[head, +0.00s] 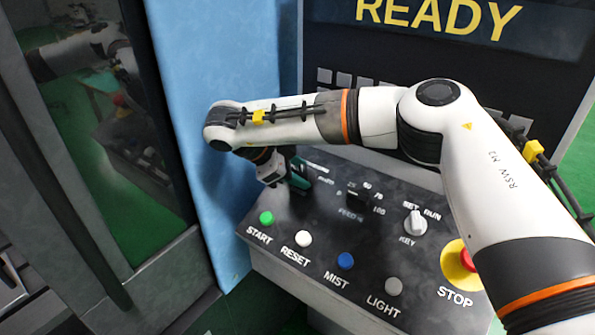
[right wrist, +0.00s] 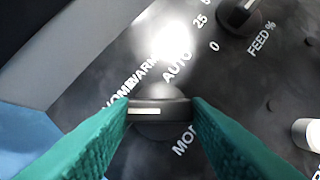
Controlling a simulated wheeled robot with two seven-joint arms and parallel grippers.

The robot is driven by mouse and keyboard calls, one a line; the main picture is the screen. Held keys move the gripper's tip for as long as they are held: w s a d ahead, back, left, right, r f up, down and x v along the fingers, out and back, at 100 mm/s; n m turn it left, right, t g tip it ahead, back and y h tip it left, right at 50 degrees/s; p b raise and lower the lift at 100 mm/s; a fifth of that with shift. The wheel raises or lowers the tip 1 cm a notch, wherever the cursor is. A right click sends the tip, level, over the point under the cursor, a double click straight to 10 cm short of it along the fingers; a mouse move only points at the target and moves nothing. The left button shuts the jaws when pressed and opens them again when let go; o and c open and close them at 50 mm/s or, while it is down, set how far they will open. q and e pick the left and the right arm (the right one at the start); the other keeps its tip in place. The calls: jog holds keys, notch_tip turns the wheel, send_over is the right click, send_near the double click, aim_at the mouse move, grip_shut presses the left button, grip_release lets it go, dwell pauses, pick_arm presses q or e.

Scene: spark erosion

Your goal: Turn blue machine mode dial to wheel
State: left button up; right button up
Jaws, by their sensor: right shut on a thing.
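The mode dial (right wrist: 160,107) is a dark grey knob with a white pointer line, seen in the right wrist view on the black control panel. Its pointer line lies toward the left of that picture. The labels AUTO and part of a MODE label show near it; other labels there are partly covered. My right gripper (right wrist: 160,118) has its two green fingers closed on opposite sides of the dial. In the head view my right gripper (head: 298,178) is at the panel's upper left, and the dial is hidden there. My left gripper is not in view.
The panel carries a feed dial (head: 357,197), a key switch (head: 415,223), a red stop button (head: 466,260) on yellow, and green (head: 266,218), white, blue and grey buttons. A blue machine wall (head: 215,60) stands close left of my gripper. A READY screen (head: 440,30) is behind.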

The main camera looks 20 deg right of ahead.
jog(key=n+t, duration=0.1)
jog(key=n, duration=0.1)
jog(key=n+t+b, duration=0.1)
jog(key=n, duration=0.2)
jog(key=shift+s+f, duration=0.1)
jog(key=shift+s, duration=0.1)
jog(key=shift+n, duration=0.4)
jog(key=o, duration=0.9)
jog(key=shift+o, duration=0.2)
jog(key=b+v, duration=0.2)
jog(key=v, duration=1)
jog(key=shift+s+b, duration=0.2)
jog(key=shift+b, duration=0.2)
jog(key=shift+f, duration=0.1)
